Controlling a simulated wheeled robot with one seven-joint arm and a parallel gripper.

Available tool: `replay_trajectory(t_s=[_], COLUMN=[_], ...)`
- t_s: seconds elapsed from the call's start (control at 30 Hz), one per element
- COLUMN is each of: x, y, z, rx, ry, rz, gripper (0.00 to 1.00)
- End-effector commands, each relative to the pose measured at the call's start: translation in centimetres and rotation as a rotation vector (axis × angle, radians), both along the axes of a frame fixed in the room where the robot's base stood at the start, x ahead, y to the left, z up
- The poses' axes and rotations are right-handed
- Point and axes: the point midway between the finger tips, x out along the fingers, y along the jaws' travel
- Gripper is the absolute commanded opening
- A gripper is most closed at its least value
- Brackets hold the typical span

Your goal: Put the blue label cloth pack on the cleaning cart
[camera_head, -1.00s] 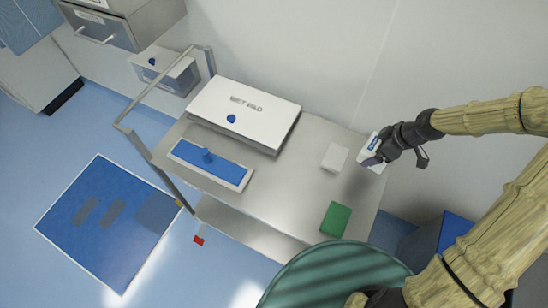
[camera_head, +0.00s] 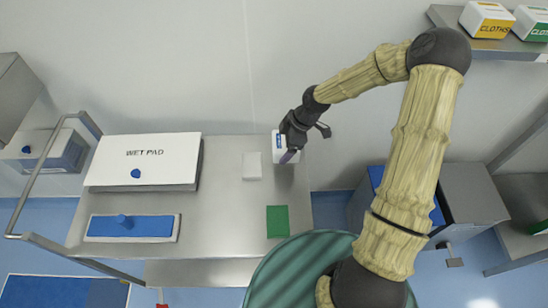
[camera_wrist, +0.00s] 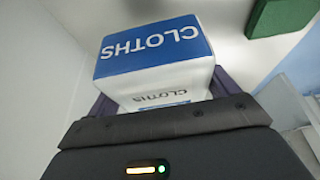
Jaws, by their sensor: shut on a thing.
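The blue label cloth pack (camera_wrist: 155,50) is a white box with a blue band reading CLOTHS. My gripper (camera_head: 287,152) is shut on this pack. The pack also shows in the head view (camera_head: 281,140), partly hidden by the gripper, over the right end of the cleaning cart (camera_head: 215,215). I cannot tell whether it touches the cart top. The cart is a grey metal table with a rail handle on the left.
On the cart are a WET PAD box (camera_head: 145,160), a blue mop pad (camera_head: 131,227), a small white block (camera_head: 252,166) and a green block (camera_head: 277,221). A bin with a blue part (camera_head: 375,178) stands right of the cart. Yellow-label (camera_head: 487,20) and green-label (camera_head: 533,23) packs sit on an upper shelf.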

Motion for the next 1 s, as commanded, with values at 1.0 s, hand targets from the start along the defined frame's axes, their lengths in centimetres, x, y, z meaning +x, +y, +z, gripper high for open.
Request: replay_trajectory(t_s=[1.0], x=[0.1], y=[0.0], z=[-7.4], rx=[0.000], ry=[-0.002], rz=[-0.001], gripper=[0.55])
